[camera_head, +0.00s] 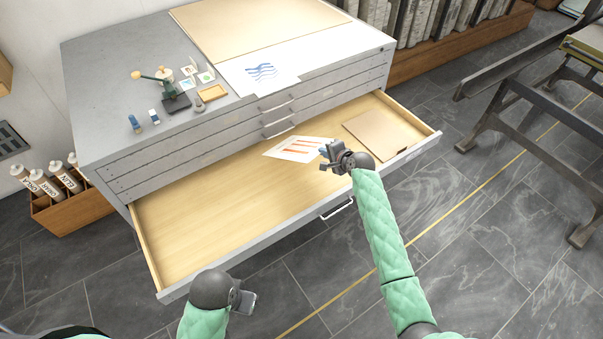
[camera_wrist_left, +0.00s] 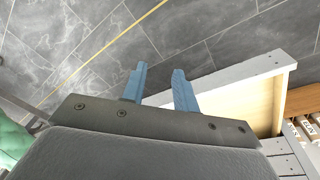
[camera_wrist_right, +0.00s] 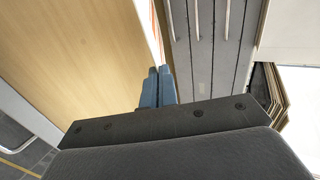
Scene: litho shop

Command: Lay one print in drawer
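The drawer (camera_head: 215,205) of a grey flat-file cabinet is pulled out, with a bare pale wood floor. A white print with orange-red stripes (camera_head: 292,150) is over the drawer's back middle. My right gripper (camera_head: 326,153) is at the print's right edge, its fingers closed together on it; the print shows nearly edge-on beyond the fingertips in the right wrist view (camera_wrist_right: 155,35). Its exact height above the floor is unclear. My left gripper (camera_head: 243,300) is outside the drawer's front left corner; in the left wrist view (camera_wrist_left: 160,88) its fingers are apart and empty.
A tan folder (camera_head: 380,133) lies in the drawer's right end. A blue-wave print (camera_head: 262,72), a large tan board (camera_head: 255,25) and small tools are on the cabinet top (camera_head: 110,65). A metal-framed press (camera_head: 530,90) stands at right.

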